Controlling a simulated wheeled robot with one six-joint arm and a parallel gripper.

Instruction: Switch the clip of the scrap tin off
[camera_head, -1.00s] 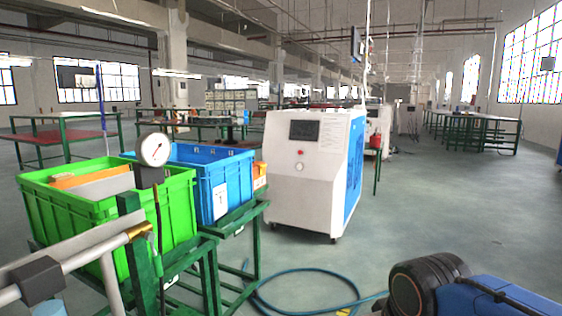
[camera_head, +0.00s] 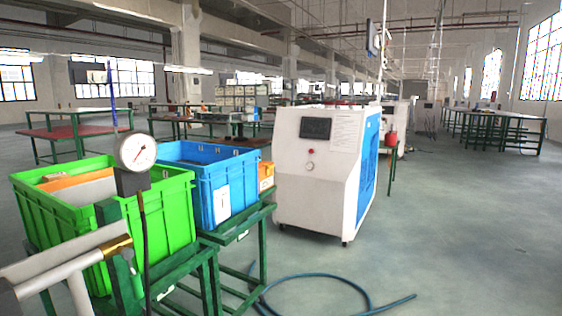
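I cannot make out a scrap tin or its clip for certain. A small red container (camera_head: 391,139) sits on a thin green stand just right of the white machine; it is too small to tell whether it is the scrap tin, and no clip shows on it. The white machine (camera_head: 311,183) has a dark screen (camera_head: 316,128), a red button (camera_head: 311,153) and a blue side. My gripper is not in view.
A green crate (camera_head: 155,215) and a blue crate (camera_head: 228,180) stand on green frames at the left. A pressure gauge (camera_head: 137,152) rises in front of the green crate. A blue-green hose (camera_head: 330,277) lies on the floor. Open floor (camera_head: 465,230) lies to the right.

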